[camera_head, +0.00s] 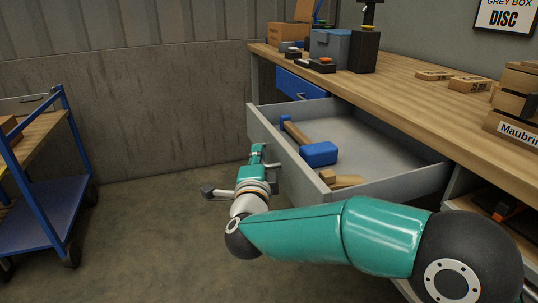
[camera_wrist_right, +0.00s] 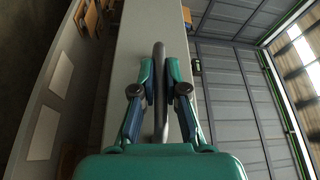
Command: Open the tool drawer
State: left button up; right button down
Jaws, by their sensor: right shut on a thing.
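The tool drawer (camera_head: 284,157) is a grey drawer pulled out from under the workbench. Inside it lie a mallet with a blue head (camera_head: 319,153) and wooden handle, and a wooden item (camera_head: 340,181) near the front right. My right gripper (camera_head: 258,152) is at the drawer's outer front face. In the right wrist view my right gripper (camera_wrist_right: 160,75) is shut on the dark bar handle (camera_wrist_right: 160,100) of the drawer, one finger on each side. In the head view the handle is mostly hidden by the gripper. My left gripper is not in view.
A blue-framed trolley (camera_head: 45,200) stands at the left. The wooden workbench top (camera_head: 400,88) holds a grey-blue box (camera_head: 329,48), small blocks and a wooden crate (camera_head: 515,105). A blue drawer (camera_head: 298,87) sits behind the open one. The floor between trolley and drawer is clear.

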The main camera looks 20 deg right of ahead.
jog(key=shift+a+f, duration=0.35)
jog(key=shift+a, duration=0.1)
jog(key=c, duration=1.2)
grip_release()
jog(key=shift+r, duration=0.15)
jog(key=r+v, duration=0.1)
jog(key=v, duration=1.1)
jog(key=shift+f, duration=0.5)
